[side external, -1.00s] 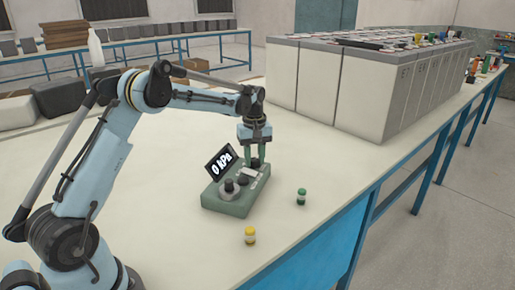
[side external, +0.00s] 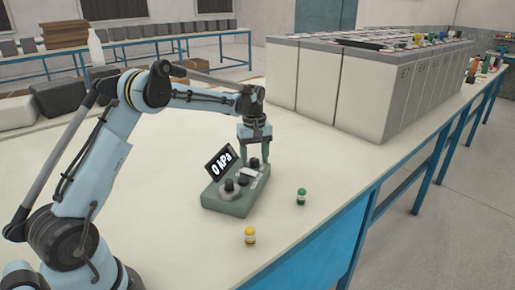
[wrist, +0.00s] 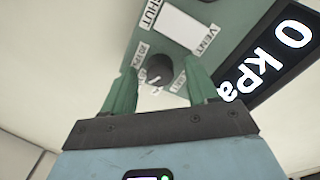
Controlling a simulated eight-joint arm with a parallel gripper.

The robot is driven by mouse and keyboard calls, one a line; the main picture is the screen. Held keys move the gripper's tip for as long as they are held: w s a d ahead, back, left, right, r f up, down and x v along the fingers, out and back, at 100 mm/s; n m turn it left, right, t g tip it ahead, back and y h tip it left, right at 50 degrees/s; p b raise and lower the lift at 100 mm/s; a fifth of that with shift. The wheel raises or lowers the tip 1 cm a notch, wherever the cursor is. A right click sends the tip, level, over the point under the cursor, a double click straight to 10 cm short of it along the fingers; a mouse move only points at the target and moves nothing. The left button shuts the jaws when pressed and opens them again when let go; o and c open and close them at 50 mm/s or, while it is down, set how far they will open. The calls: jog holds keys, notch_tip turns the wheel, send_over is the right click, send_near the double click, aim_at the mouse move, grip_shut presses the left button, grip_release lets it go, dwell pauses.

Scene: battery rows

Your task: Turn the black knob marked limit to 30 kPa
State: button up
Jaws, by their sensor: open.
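A green control box (side external: 232,206) sits on the bench with a tilted black display (side external: 221,163) reading 0 kPa. The display also shows in the wrist view (wrist: 272,55). Black knobs stand on the box top, two at its near left end. Another black knob (side external: 254,163) is at the far right end, under my gripper (side external: 254,160). In the wrist view, my open gripper (wrist: 160,68) has its green fingers on either side of a black knob (wrist: 159,70), with gaps showing. A white plate lies between "SHUT" and "VENT" labels.
A green-capped small jar (side external: 301,197) stands right of the box, and a yellow-capped one (side external: 250,236) stands in front. A row of large battery cells (side external: 350,85) fills the back right.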

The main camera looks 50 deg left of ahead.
aim_at(255, 160)
notch_tip(255, 160, up, 12)
dwell(0.5)
jog(key=s+d+r+m+t, duration=0.4)
jog(key=s+d+m, duration=0.3)
jog(key=s+d, duration=0.3)
jog(key=s+d+f+m+t, duration=0.3)
jog(key=s+d+f+m, duration=0.3)
jog(key=s, duration=0.4)
jog(key=shift+s+f, duration=0.35)
jog(key=shift+f, duration=0.25)
